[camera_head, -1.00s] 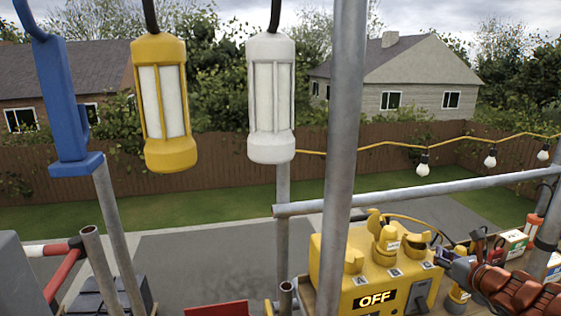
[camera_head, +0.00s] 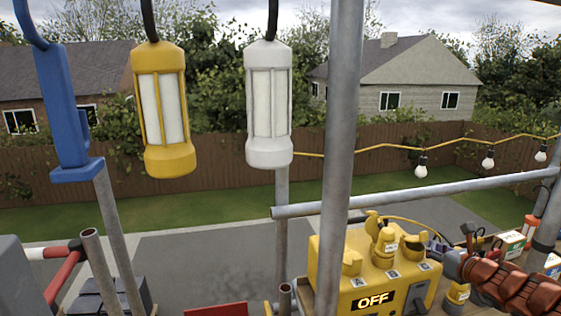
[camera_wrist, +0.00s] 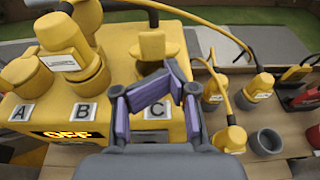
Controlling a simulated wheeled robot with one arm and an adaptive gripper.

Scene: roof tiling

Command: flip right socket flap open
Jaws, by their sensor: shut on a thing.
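The yellow power box (camera_head: 335,270) shows OFF on its front. It also shows in the wrist view (camera_wrist: 30,118), with sockets labelled A, B and C. The right socket, C (camera_wrist: 155,68), has a yellow flap (camera_wrist: 158,43) at its top. My gripper (camera_wrist: 155,90) is at the front of this socket, its purple-padded fingers close together. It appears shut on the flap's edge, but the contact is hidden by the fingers. In the head view, my gripper (camera_head: 438,246) reaches socket C from the right. A yellow plug (camera_wrist: 65,45) stands in socket B.
Yellow and white lamps hang at left.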

